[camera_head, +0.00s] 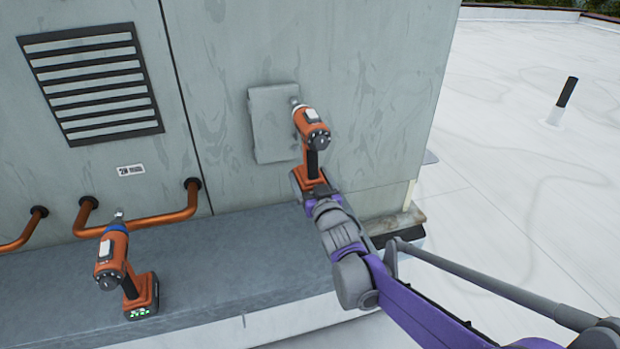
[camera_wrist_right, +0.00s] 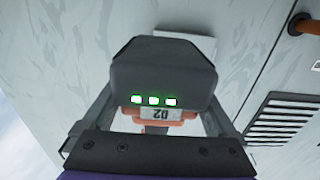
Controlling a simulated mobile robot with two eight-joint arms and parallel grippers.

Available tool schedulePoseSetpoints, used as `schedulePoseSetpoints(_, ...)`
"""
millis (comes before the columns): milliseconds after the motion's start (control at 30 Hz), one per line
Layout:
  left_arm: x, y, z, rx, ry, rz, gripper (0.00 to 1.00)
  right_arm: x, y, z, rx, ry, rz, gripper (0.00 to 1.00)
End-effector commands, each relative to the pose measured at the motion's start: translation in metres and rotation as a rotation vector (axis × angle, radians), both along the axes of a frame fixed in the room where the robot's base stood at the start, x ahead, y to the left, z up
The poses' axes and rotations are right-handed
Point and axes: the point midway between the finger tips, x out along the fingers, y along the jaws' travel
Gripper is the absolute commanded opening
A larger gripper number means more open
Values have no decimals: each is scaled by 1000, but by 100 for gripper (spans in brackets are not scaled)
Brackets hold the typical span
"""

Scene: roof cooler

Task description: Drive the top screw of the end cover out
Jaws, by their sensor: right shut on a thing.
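The end cover (camera_head: 265,125) is a light grey upright plate on the cooler's wall, in the middle of the head view. My right gripper (camera_head: 314,188) is shut on an orange and black power driver (camera_head: 311,128) near its battery base. The driver's nose points at the wall by the cover's upper right corner. I cannot tell whether its bit touches a screw; no screw shows. In the right wrist view the dark battery base (camera_wrist_right: 165,72) with lit green lights sits between the fingers (camera_wrist_right: 155,115) and hides the bit. My left gripper is not in view.
A second orange driver (camera_head: 113,262) with a blue collar stands on the grey ledge (camera_head: 215,270) at left. Copper pipes (camera_head: 150,222) stick out of the wall above the ledge. A louvred vent (camera_head: 92,80) is at upper left. The white roof at right is mostly clear.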

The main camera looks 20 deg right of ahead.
Motion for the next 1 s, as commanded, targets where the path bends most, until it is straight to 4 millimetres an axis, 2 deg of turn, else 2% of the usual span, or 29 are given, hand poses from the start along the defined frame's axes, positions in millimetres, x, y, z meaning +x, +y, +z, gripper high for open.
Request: schedulePoseSetpoints(1000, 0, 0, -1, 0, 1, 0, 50, 8, 1, 2, 0, -4, 1, 0)
